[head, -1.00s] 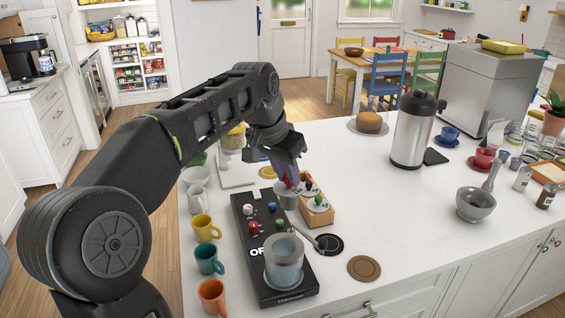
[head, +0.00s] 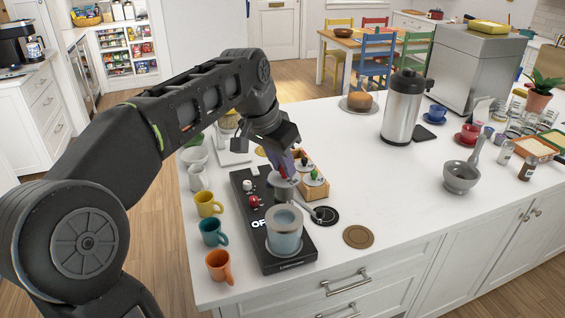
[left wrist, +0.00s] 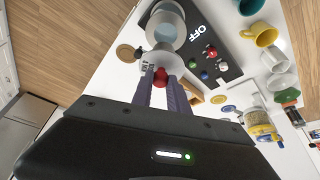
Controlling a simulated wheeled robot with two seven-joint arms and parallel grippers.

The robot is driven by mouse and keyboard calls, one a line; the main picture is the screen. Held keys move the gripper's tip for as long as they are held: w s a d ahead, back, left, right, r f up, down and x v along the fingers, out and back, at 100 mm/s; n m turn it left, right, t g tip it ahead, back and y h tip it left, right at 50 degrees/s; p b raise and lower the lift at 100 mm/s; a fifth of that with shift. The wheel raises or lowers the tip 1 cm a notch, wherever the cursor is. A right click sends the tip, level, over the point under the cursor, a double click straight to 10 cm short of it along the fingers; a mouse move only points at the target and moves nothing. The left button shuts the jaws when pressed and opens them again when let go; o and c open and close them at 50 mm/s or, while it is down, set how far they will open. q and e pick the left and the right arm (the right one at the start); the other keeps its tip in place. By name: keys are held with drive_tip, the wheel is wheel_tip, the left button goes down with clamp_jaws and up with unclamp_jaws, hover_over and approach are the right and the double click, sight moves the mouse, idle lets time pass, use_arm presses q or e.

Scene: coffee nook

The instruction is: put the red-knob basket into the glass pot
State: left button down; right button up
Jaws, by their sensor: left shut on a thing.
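My left gripper (head: 284,165) is shut on the red knob (left wrist: 160,77) of a grey metal basket (head: 284,187). The basket hangs upright above the black panel, behind the glass pot in the head view and apart from it. In the left wrist view the basket (left wrist: 161,57) hides part of the glass pot's near side. The glass pot (head: 284,237) stands on the front end of the black panel (head: 262,249); its top is open and it holds bluish liquid. It also shows in the left wrist view (left wrist: 164,25). My right gripper is not in view.
A wooden holder (head: 322,192) with other knobbed baskets stands just right of my gripper. Yellow (head: 207,204), teal (head: 211,232) and orange (head: 218,265) mugs line the left edge.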

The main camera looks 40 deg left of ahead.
sight(280, 199)
use_arm(q)
drive_tip(key=shift+f+b, duration=2.15)
drive_tip(key=shift+f, duration=0.7)
drive_tip(key=shift+f+b, duration=2.45)
drive_tip(key=shift+f, duration=0.6)
idle(0.5)
drive_tip(key=c, duration=1.2)
unclamp_jaws()
drive_tip(key=shift+r, duration=0.25)
drive_tip(key=v, duration=0.7)
drive_tip(key=shift+s+r, duration=0.15)
drive_tip(key=shift+r, duration=0.05)
